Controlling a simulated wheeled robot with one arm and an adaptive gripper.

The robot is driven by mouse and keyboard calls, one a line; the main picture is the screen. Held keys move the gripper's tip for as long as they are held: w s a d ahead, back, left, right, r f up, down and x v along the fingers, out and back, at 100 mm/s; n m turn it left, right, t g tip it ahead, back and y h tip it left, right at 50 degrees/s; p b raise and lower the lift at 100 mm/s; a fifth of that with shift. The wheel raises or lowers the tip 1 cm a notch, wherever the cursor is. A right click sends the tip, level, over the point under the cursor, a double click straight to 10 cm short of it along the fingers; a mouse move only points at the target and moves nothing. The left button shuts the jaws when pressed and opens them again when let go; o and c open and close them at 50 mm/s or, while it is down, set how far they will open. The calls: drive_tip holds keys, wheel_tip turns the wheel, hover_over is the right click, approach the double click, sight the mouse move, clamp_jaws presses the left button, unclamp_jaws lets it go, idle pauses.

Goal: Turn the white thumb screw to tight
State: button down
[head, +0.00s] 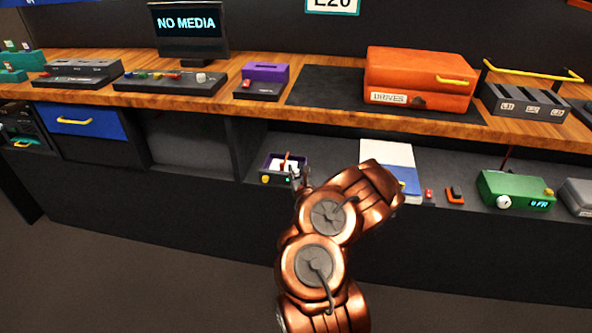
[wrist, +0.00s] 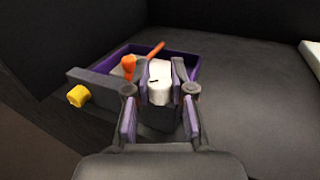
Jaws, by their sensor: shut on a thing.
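The white thumb screw (wrist: 160,88) sits between my fingers in the wrist view, with a small dark mark on its top. My gripper (wrist: 161,76) is shut on it, one finger on each side. The screw belongs to a small dark device with a purple tray (wrist: 190,50) behind it. In the head view this device (head: 266,180) stands on the lower shelf. My gripper (head: 299,178) reaches its right side there, and my arm partly hides it. I cannot tell from the mark how tight the screw is.
A yellow knob (wrist: 77,96) and an orange lever (wrist: 128,66) are close to my left finger. A white and blue book (head: 392,160) lies to the right on the shelf, with a green box (head: 515,190) farther right. The wooden counter (head: 330,112) overhangs the shelf.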

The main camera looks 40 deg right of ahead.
sight(297, 173)
drive_tip(key=c, duration=1)
unclamp_jaws()
drive_tip(key=shift+v, duration=5.95)
